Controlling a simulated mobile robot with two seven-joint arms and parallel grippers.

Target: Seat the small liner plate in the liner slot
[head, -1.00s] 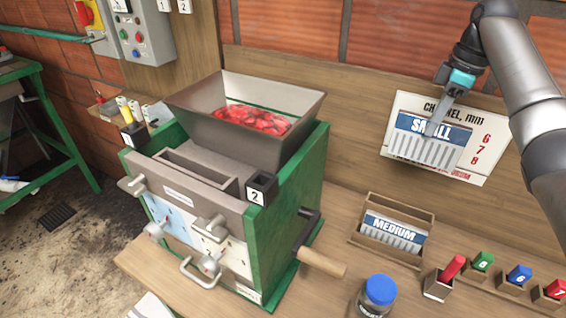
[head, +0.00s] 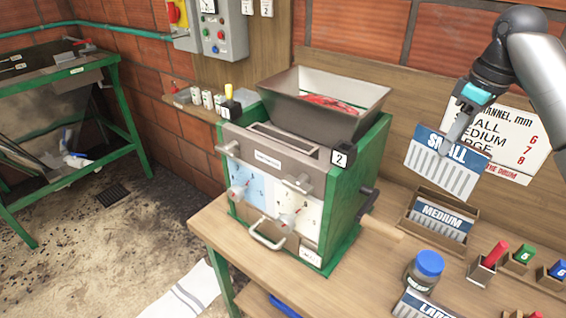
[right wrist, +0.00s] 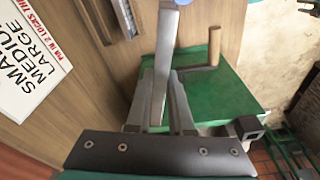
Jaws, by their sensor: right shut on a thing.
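The small liner plate (head: 446,168), with a blue "SMALL" label above pale slats, hangs in the air, slightly tilted, above the medium plate's wooden holder. My right gripper (head: 461,127) is shut on its top edge. In the right wrist view the plate (right wrist: 167,50) shows nearly edge-on between the fingers (right wrist: 163,105). The green-sided pulper (head: 345,200) stands left of the plate, apart from it. A long narrow opening (head: 283,141) runs along its top in front of the hopper; I cannot tell whether it is the liner slot. My left gripper is not in view.
The hopper (head: 300,95) holds red fruit. A crank with a wooden handle (head: 382,228) sticks out on the pulper's right. The medium plate (head: 442,220) sits in its holder. A blue-lidded jar (head: 425,270), large plate (head: 425,306) and coloured pegs crowd the bench's right front.

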